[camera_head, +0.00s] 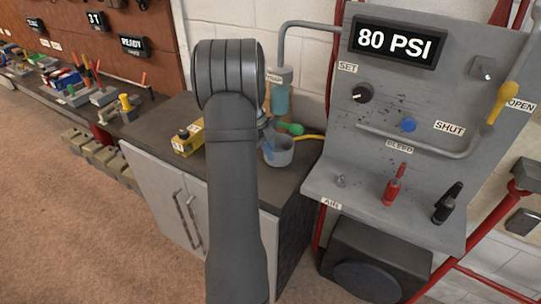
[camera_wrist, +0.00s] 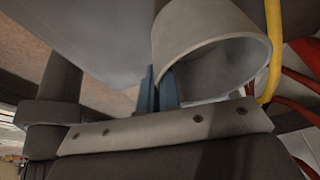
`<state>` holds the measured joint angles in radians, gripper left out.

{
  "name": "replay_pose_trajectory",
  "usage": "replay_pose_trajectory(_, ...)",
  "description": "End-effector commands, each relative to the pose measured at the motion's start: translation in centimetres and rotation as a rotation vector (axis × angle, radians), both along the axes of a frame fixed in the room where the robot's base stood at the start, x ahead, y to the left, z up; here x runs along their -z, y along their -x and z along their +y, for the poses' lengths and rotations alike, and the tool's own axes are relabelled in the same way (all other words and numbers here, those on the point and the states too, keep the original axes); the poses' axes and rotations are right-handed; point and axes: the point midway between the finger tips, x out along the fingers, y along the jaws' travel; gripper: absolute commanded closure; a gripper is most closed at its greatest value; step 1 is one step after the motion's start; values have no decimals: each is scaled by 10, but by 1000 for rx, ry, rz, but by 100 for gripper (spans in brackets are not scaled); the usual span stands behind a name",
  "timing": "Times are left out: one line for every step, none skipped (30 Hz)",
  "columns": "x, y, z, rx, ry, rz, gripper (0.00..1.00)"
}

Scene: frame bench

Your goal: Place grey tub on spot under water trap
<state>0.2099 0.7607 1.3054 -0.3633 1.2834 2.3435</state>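The grey tub (camera_head: 279,151) is at the right end of the dark counter, just below and in front of the water trap (camera_head: 279,97), which has a teal bowl. In the wrist view the tub (camera_wrist: 245,62) shows its open mouth and rim. My gripper (camera_wrist: 158,92) has its two blue fingers close together, one on each side of the tub's wall. In the head view my arm hides most of the gripper (camera_head: 267,143). I cannot tell whether the tub touches the counter. No marked spot is clear under the trap.
A green-ended yellow hose (camera_head: 312,137) lies behind the tub. A yellow box (camera_head: 187,139) stands left of my arm. The grey panel (camera_head: 400,110) with knobs and a shelf rises close on the right.

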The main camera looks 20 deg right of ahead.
Motion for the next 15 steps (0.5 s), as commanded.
replay_pose_trajectory(3,-4,-5,1,0,1,100)
replay_pose_trajectory(9,-3,-3,0,0,3,100)
replay_pose_trajectory(13,-2,-3,0,-1,4,100)
replay_pose_trajectory(15,-2,-3,0,0,3,100)
replay_pose_trajectory(15,-2,-3,0,0,2,100)
replay_pose_trajectory(15,-2,-3,0,1,1,100)
replay_pose_trajectory(15,-2,-3,0,1,1,100)
replay_pose_trajectory(15,-2,-3,0,0,0,100)
replay_pose_trajectory(15,-3,-3,0,0,0,100)
replay_pose_trajectory(15,-2,-3,0,0,0,100)
replay_pose_trajectory(15,-2,-3,0,0,0,100)
replay_pose_trajectory(16,-2,-3,0,1,1,100)
replay_pose_trajectory(17,-2,-3,0,1,1,100)
replay_pose_trajectory(18,-2,-3,0,1,1,100)
replay_pose_trajectory(18,-2,-3,0,0,0,95)
